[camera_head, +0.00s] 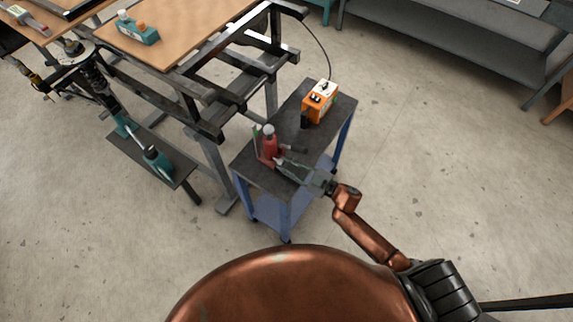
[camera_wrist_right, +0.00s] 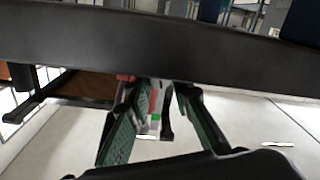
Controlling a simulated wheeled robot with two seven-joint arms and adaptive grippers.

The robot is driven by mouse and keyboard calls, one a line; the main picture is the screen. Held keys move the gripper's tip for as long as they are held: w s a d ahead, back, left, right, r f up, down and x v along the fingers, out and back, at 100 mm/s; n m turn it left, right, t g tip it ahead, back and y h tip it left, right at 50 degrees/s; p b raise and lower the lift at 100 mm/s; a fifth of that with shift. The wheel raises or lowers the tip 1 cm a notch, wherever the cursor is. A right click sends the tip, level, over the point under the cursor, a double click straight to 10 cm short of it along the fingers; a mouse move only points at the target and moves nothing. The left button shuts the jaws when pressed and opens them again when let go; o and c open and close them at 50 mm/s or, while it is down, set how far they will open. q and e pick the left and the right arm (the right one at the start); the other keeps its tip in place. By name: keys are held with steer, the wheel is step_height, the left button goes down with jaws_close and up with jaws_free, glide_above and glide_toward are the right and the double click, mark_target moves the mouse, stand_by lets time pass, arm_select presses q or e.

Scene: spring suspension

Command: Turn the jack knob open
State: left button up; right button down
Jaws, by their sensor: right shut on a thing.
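The red jack (camera_head: 269,146) stands upright on the dark top of the small blue-legged cart (camera_head: 325,139). A thin green-tipped rod rises at its left side and a dark bar sticks out to its right. My right gripper (camera_head: 282,165) reaches in from the right, low at the jack's base, and is shut on the jack knob there. The knob itself is too small and covered to make out. In the right wrist view, the two green-padded fingers (camera_wrist_right: 160,120) stand either side of a small pale, green and red part. My left gripper is not in view.
An orange box (camera_head: 320,101) with a cable stands at the cart's far end. The floor right of the cart is clear.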

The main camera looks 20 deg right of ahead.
steer(key=n, duration=0.2)
steer(key=shift+n, duration=0.4)
steer(key=n, duration=0.3)
steer(key=shift+n, duration=0.3)
steer(key=n, duration=0.3)
steer(key=shift+h+b, duration=0.3)
steer(key=shift+b, duration=0.05)
steer(key=shift+n+b, duration=0.4)
steer(key=shift+n, duration=1.3)
steer(key=c, duration=1.7)
jaws_free()
steer(key=shift+s, duration=0.1)
steer(key=shift+c, duration=0.2)
